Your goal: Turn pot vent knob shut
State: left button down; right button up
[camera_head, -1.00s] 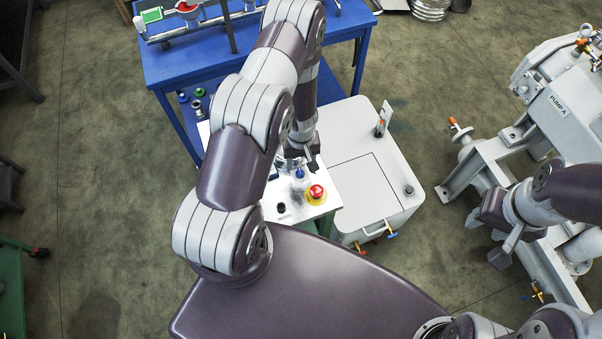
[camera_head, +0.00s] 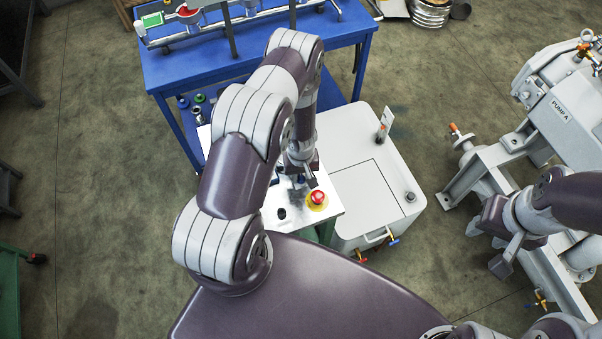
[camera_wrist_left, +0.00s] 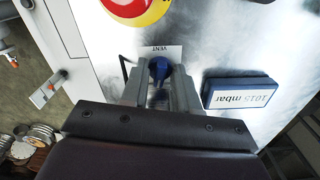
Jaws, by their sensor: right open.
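The blue vent knob (camera_wrist_left: 160,68) sits on the metal panel beside a "VENT" label (camera_wrist_left: 160,50) in the left wrist view. My left gripper (camera_wrist_left: 159,84) has one finger on each side of the knob. The gap between the fingers is about as wide as the knob, and I cannot tell whether both fingers touch it. In the head view my left gripper (camera_head: 301,177) is low over the panel (camera_head: 328,205) and mostly covers the knob. My right gripper (camera_head: 508,247) is open and empty at the right, near the grey pump frame.
A red emergency button (camera_head: 317,197) on a yellow ring is close to the gripper. A display reading 1015 mbar (camera_wrist_left: 240,93) lies on its other side. A white cabinet (camera_head: 365,185) and a blue workbench (camera_head: 230,62) stand near. Open floor (camera_head: 440,80) lies behind the cabinet.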

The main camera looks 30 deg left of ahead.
aim_at(301, 176)
pick_arm(q)
jog(key=n, duration=0.2)
jog(key=shift+n, duration=0.4)
jog(key=c, duration=0.8)
grip_release()
jog(key=shift+c, duration=0.2)
jog(key=shift+r, duration=0.1)
jog(key=shift+w+r, duration=0.1)
jog(key=shift+r, duration=0.3)
notch_tip(301, 176, up, 12)
jog(key=p, duration=0.6)
jog(key=shift+p, duration=0.35)
